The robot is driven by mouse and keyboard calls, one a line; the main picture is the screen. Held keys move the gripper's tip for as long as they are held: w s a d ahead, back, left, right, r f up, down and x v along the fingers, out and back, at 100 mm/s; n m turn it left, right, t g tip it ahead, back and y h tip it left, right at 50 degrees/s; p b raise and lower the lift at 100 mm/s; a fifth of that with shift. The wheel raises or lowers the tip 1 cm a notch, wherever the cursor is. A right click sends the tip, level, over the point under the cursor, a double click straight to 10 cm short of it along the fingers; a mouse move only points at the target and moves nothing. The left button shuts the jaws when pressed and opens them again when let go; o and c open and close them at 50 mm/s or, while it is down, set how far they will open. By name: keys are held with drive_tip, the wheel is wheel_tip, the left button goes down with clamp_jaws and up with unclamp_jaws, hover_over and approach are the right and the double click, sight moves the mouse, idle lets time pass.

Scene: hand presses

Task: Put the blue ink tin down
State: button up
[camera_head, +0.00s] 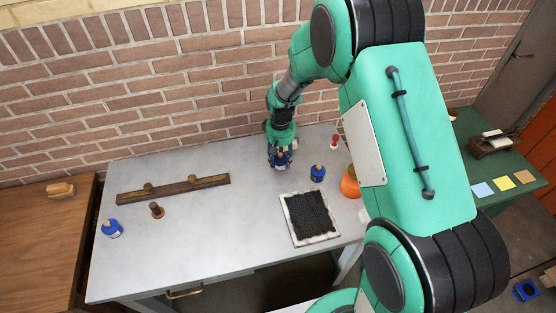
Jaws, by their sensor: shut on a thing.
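My gripper (280,163) is at the back middle of the grey table (235,240), pointing down. It is shut on a blue ink tin (281,158), which is partly hidden by the fingers. Whether this tin touches the table or hangs just above it, I cannot tell. A third blue tin (112,229) with a pale label is at the table's left end.
A pale tray (294,231) of black material lies in front of the second tin. An orange pot (350,183) and a red-topped item (335,141) are at the right. A wooden rail (172,189) and a brown knob (157,210) lie left. The middle front is clear.

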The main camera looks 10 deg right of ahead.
sight(278, 158)
drive_tip(key=shift+w+f, duration=0.1)
drive_tip(key=shift+w, duration=1.25)
drive_tip(key=shift+w, duration=0.25)
drive_tip(key=shift+w+f, duration=0.2)
drive_tip(key=shift+f, duration=0.1)
drive_tip(key=shift+f+b, duration=0.55)
drive_tip(key=shift+f, duration=0.95)
drive_tip(key=shift+f, duration=0.15)
drive_tip(key=o, duration=1.4)
